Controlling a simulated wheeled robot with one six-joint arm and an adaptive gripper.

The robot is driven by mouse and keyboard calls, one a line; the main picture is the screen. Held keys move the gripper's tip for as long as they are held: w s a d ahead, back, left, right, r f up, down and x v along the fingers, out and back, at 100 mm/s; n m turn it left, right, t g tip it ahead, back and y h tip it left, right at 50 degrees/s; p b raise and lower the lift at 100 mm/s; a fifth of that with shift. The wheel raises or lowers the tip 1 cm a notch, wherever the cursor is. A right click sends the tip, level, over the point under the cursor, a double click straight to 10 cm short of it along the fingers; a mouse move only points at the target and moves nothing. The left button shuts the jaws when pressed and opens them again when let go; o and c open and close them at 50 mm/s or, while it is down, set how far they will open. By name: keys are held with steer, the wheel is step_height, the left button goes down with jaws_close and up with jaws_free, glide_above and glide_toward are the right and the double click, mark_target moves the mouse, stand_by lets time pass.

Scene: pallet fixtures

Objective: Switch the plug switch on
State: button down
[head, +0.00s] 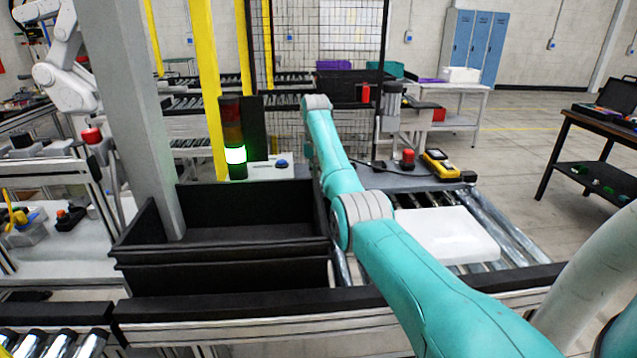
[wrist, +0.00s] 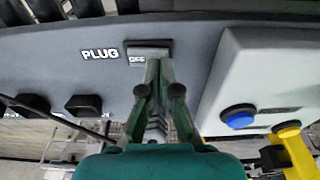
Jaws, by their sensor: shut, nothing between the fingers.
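The plug switch (wrist: 148,51) is a small dark-framed rocker on a grey panel in the wrist view, beside the white word PLUG. Its visible face reads OFF. My gripper (wrist: 160,64) is shut and empty, with its fingertips just at the lower right edge of the switch. I cannot tell whether they touch it. The fingertips cover part of the switch's right side. In the head view my arm hides the gripper and the switch.
Two black sockets (wrist: 83,105) sit left of the fingers. A light grey box (wrist: 255,75) with a blue button (wrist: 238,116) stands close on the right, near a yellow object (wrist: 292,147). In the head view, a black bin (head: 225,275) and a green-lit signal tower (head: 235,156) stand left of my arm.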

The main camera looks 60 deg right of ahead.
mark_target(315, 182)
steer(key=shift+f, duration=0.5)
steer(key=shift+r, duration=3.55)
steer(key=shift+w, duration=0.1)
